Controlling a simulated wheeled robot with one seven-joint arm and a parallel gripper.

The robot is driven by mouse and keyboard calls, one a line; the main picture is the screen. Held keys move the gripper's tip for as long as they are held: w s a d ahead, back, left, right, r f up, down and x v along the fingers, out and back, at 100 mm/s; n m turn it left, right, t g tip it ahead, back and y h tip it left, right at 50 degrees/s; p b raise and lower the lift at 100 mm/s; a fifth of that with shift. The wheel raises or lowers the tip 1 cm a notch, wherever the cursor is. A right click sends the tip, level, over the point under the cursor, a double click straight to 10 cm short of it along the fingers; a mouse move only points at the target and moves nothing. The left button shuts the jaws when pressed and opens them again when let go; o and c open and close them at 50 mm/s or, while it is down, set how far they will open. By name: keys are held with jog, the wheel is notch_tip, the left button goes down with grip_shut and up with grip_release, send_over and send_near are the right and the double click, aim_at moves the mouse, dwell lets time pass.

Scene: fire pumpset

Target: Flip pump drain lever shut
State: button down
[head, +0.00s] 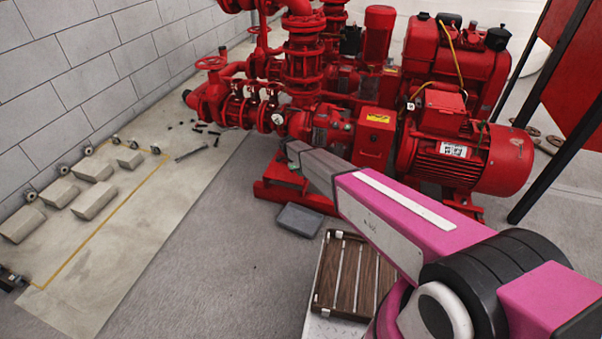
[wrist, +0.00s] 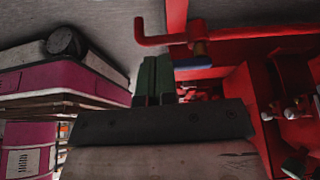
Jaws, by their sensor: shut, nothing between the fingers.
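A red bent lever (wrist: 160,40) with a blue piece (wrist: 190,62) at its base shows in the wrist view, just beyond my gripper's fingertips; it looks like the drain lever. Its long arm points left and its short end turns up. My gripper (wrist: 155,78) has its dark green fingers together and empty, close below the lever; I cannot tell if they touch it. In the head view my gripper (head: 293,151) is at the lower front of the red pump (head: 318,127). The lever cannot be made out there, with my arm partly in front.
A red motor (head: 470,155) and control box (head: 374,135) stand right of the pump. A grey tray (head: 299,220) lies on the floor below. Grey blocks (head: 95,200) line the left wall. Red frame parts (wrist: 250,105) fill the wrist view's right side.

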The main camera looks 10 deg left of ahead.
jog(key=shift+s+d+n, duration=0.15)
jog(key=shift+d+n, duration=0.05)
jog(key=shift+n, duration=0.2)
jog(key=n, duration=0.1)
jog(key=d+n+t, duration=0.1)
jog(key=n, duration=0.1)
jog(key=shift+s+d, duration=0.2)
jog(key=shift+s, duration=0.1)
jog(key=shift+w+d+n+t+y, duration=0.25)
jog(key=shift+d+n+t+y, duration=0.4)
jog(key=shift+n, duration=1.15)
jog(key=shift+w+d+n+t+y, duration=0.35)
jog(key=shift+d+n, duration=0.55)
jog(key=shift+n, duration=0.9)
jog(key=shift+w+d+n+t+y, duration=0.2)
jog(key=shift+d+n+t+y, duration=0.5)
jog(key=shift+n, duration=1.1)
jog(key=shift+w, duration=0.1)
